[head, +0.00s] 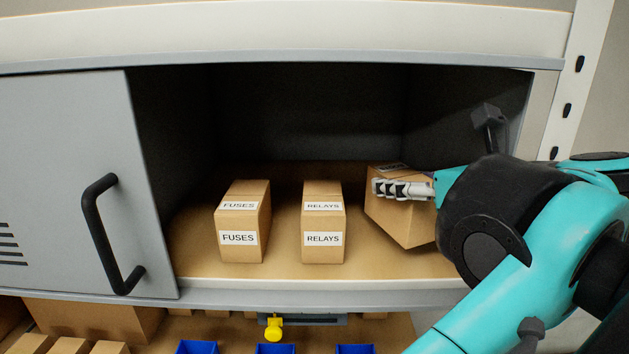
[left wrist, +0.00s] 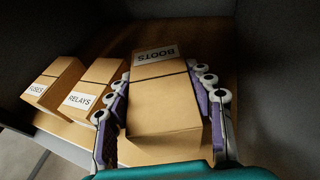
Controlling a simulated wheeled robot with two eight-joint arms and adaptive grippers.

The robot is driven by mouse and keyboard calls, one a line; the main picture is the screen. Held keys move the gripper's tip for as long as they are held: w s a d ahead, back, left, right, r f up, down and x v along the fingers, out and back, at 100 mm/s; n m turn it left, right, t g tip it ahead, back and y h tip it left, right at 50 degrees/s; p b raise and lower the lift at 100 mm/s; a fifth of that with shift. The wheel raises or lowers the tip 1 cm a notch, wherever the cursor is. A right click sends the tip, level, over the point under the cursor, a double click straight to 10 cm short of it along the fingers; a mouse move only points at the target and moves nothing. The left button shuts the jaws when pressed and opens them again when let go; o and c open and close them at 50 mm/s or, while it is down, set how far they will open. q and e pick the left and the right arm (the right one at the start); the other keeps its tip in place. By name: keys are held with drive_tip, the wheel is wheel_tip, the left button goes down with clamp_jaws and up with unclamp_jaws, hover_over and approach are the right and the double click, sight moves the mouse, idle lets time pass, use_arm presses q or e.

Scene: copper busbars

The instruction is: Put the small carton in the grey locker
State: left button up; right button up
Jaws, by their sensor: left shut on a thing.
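The grey locker (head: 310,292) is open in the head view, with its grey door (head: 65,190) at the left. My left gripper (head: 402,189) is inside, at the right of the opening. It is shut on a brown carton (head: 395,222), which looks tilted. In the left wrist view, the gripper's fingers (left wrist: 160,90) lie along both sides of this carton (left wrist: 165,108), whose label reads BOOTS. I cannot tell whether its bottom touches the locker floor (head: 285,270). My right gripper is not in view.
A FUSES carton (head: 240,222) and a RELAYS carton (head: 323,225) stand upright on the locker floor, left of the held carton. A black door handle (head: 105,235) sticks out at the left. Blue bins (head: 275,349) and more cartons (head: 95,318) lie below the locker.

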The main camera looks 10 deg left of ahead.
sight(387, 165)
use_arm(q)
drive_tip(key=w+a, duration=0.1)
drive_tip(key=w+a+p, duration=0.1)
drive_tip(key=w, duration=0.1)
drive_tip(key=w+a, duration=0.1)
drive_tip(key=shift+w+a+r+p, duration=0.15)
drive_tip(key=shift+w+r+p, duration=0.15)
drive_tip(key=shift+r, duration=0.05)
drive_tip(key=p+x, duration=0.3)
drive_tip(key=x, duration=0.8)
drive_tip(key=shift+w+f, duration=0.1)
drive_tip(key=shift+w, duration=0.05)
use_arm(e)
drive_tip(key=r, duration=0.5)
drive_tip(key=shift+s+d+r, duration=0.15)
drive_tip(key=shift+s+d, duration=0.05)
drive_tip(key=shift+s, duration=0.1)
use_arm(q)
drive_tip(key=shift+f, duration=0.2)
drive_tip(key=o, duration=1.5)
drive_tip(key=shift+c, duration=0.2)
drive_tip(key=shift+r, duration=0.15)
